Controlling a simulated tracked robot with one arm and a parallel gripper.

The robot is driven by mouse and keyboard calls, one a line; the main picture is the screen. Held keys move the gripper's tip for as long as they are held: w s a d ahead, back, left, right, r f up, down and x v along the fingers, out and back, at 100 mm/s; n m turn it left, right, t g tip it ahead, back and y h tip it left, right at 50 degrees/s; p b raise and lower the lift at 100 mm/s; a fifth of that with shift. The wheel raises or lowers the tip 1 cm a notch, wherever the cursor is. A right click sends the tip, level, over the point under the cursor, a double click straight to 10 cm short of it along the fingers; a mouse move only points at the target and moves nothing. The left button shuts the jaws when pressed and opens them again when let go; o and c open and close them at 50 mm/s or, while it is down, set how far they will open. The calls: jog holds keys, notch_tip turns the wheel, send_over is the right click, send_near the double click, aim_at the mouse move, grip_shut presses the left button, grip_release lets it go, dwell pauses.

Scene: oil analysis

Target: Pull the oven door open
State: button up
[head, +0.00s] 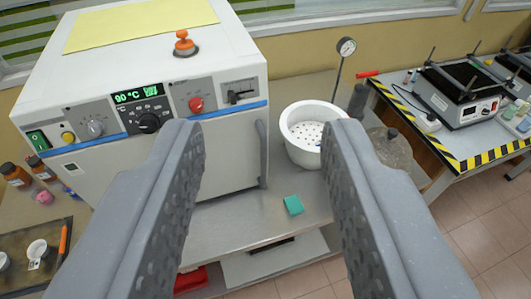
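The oven (142,99) is a white box at the left, with a control panel of knobs and a green display reading 90 °C. Its white door (229,150) is closed below a blue stripe. A dark grey vertical handle (262,154) is at the door's right edge. My gripper (265,145) is open, with two large grey fingers spread wide in the foreground. The handle appears between the fingers in the picture, apart from both. The left finger hides the left part of the door.
A white perforated bowl (309,134) stands just right of the handle, with a dial gauge (346,47) behind. A teal block (293,205) lies on the grey bench in front. Bottles (17,175) stand at the left. A striped-edge table (465,160) with equipment is at the right.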

aim_at(264, 160)
jog(key=w+d+f+t, duration=0.1)
jog(key=w+d+f, duration=0.1)
jog(key=w+f, duration=1.85)
jog(key=w+f+n+t+y+p, duration=0.1)
jog(key=w+f, duration=0.1)
jog(key=f, duration=1.1)
jog(key=w+f+y+p, duration=0.1)
jog(key=w+f, duration=0.1)
jog(key=f, duration=1.2)
jog(key=w, duration=0.4)
jog(key=w+a, duration=0.1)
jog(key=w, duration=0.4)
jog(key=w+a+p, duration=0.1)
jog(key=w, duration=0.3)
jog(key=shift+w+r, duration=0.1)
jog(key=shift+w, duration=0.3)
grip_shut()
